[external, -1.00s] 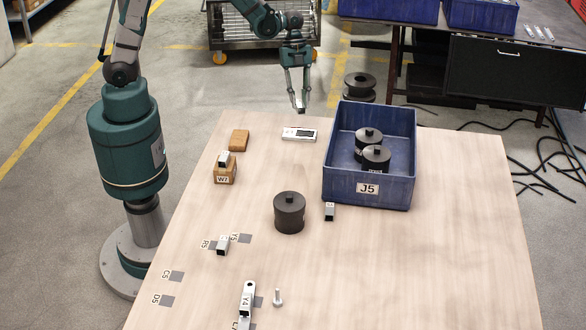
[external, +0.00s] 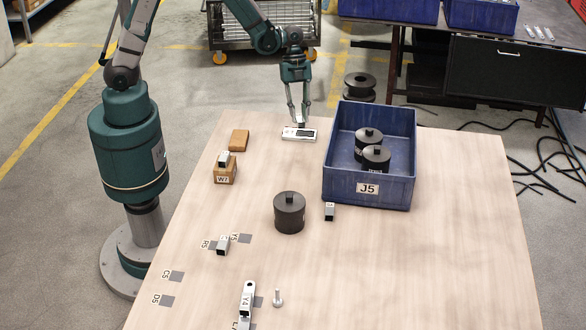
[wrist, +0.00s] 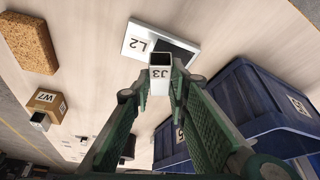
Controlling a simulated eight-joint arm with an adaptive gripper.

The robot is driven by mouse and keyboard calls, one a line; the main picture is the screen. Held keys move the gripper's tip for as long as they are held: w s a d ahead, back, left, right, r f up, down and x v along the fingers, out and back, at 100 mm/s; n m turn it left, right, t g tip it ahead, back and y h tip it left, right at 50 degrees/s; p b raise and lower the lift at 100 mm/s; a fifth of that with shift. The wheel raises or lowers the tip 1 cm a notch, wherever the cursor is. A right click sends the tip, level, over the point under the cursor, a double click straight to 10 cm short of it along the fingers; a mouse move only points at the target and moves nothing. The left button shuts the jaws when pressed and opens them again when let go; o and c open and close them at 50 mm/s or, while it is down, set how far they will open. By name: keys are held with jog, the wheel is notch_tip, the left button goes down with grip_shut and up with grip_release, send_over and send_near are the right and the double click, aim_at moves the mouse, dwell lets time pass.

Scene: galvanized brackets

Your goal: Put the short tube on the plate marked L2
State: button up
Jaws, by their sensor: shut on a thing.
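My gripper (external: 299,122) is shut on a short square tube (wrist: 160,75) marked J3, silvery with a dark open end in the wrist view. The white plate marked L2 (wrist: 138,43), with a dark grey patch, lies just beyond the tube in that view. In the external view the plate (external: 287,132) is at the table's far edge, and my gripper is over its back edge. The fingers partly hide the tube there. I cannot tell whether the tube touches the plate.
A blue bin J5 (external: 368,198) holding black weights stands right of the plate. A cork block (external: 240,140) and block W7 (external: 224,176), with a tube on top, are left. A black weight (external: 289,213), more small tubes, a bracket Y4 (external: 246,300) and a bolt (external: 278,298) stand nearer.

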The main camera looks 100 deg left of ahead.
aim_at(299, 115)
jog(key=shift+f+b, duration=0.5)
jog(key=shift+f, duration=1.35)
jog(key=shift+f, duration=0.15)
jog(key=o, duration=0.9)
jog(key=shift+r, duration=0.2)
jog(key=p+v, duration=0.2)
jog(key=v, duration=1)
jog(key=shift+s+a+f+p, duration=0.1)
jog(key=shift+p, duration=0.3)
